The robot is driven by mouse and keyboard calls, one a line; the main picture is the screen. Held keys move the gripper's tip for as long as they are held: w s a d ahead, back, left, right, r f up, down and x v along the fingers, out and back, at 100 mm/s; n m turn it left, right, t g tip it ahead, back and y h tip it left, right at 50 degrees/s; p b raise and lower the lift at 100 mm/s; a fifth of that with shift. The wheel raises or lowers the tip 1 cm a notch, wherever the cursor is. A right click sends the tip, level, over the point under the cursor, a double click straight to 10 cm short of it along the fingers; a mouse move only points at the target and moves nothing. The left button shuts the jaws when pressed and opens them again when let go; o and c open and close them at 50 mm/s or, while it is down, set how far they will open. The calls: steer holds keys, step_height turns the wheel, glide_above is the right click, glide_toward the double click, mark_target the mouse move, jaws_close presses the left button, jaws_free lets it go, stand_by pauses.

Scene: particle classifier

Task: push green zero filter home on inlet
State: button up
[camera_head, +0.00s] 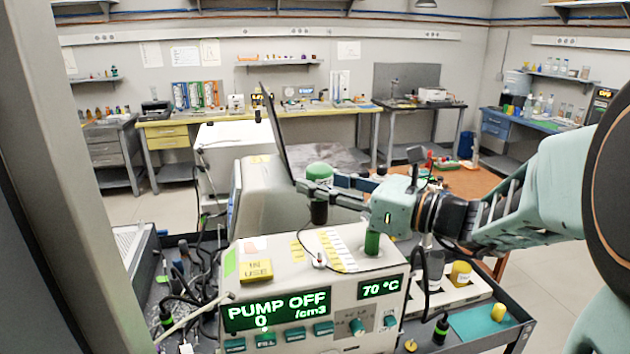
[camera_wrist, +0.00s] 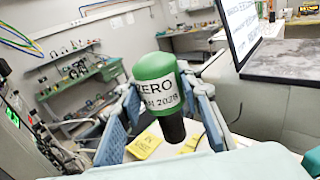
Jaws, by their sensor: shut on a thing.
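The green zero filter (camera_head: 319,174) has a green cap, a white label and a black lower end. It stands upright between the fingers of my gripper (camera_head: 322,190), which is shut on it. In the wrist view the filter (camera_wrist: 157,82) shows its "ZERO" label, with a finger of my gripper (camera_wrist: 165,100) on each side. The black end points down over the back part of the particle classifier's top (camera_head: 290,262). A small metal fitting (camera_head: 320,258) stands on that top, nearer the camera. I cannot tell which fitting is the inlet, or whether the filter touches one.
A green cylinder (camera_head: 372,242) stands on the classifier's top right, under my wrist. The display (camera_head: 275,311) reads "PUMP OFF". Cables crowd the left side. A dark screen (camera_head: 278,135) rises behind the filter.

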mark_target(321, 226)
steer(key=shift+d, duration=0.1)
steer(key=shift+f+b, duration=2.3)
steer(key=shift+f, duration=0.6)
steer(key=shift+s+f+b, duration=0.1)
steer(key=shift+f+b, duration=0.7)
steer(key=shift+f, duration=0.4)
steer(key=shift+f, duration=0.35)
steer(key=shift+f+b, duration=0.3)
steer(key=shift+b, duration=0.2)
steer(key=o, duration=1.3)
steer(key=shift+r, duration=0.1)
steer(key=shift+c, duration=0.2)
steer(key=v, duration=1.2)
